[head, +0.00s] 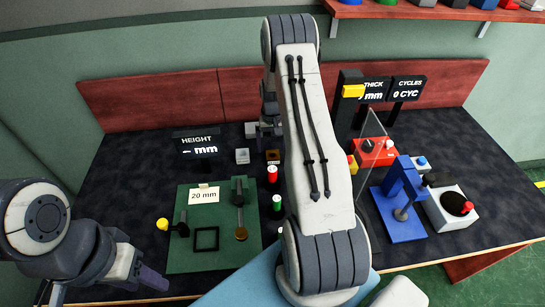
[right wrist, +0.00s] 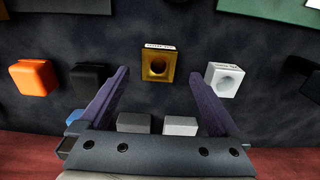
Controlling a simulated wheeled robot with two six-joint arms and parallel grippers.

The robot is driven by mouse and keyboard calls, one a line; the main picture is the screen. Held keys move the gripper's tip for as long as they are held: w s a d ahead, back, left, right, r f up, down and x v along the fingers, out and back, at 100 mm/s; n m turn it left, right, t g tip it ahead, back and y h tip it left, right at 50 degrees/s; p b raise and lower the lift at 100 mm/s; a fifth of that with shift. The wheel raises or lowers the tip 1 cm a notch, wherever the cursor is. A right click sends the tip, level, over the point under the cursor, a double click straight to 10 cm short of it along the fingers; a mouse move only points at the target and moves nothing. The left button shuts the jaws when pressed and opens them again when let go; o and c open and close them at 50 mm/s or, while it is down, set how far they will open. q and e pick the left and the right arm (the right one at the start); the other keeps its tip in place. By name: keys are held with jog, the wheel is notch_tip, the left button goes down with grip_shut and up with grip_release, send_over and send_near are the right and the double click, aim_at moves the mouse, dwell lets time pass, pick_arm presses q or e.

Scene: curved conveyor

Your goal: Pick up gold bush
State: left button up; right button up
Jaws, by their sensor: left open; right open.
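The gold bush (right wrist: 157,66) is a small square block with a round hole and a label on one edge. In the right wrist view it sits on the dark tabletop between the tips of my open right gripper (right wrist: 159,80), with gaps at both sides. It also shows in the head view as a brownish block (head: 273,157), just in front of my right gripper (head: 263,130), which is partly hidden by my arm. My left gripper (head: 108,285) is open and empty at the front left of the table.
A pale bush (right wrist: 225,79) stands right of the gold one; black (right wrist: 90,80) and orange (right wrist: 33,77) blocks stand left. A green mat (head: 185,255) lies at front left. A blue press (head: 405,225) stands right.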

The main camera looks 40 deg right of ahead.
aim_at(273, 154)
notch_tip(273, 154, down, 5)
jog(key=shift+d+f+p, duration=0.1)
jog(key=shift+p, duration=0.65)
jog(key=shift+c, duration=0.3)
grip_shut()
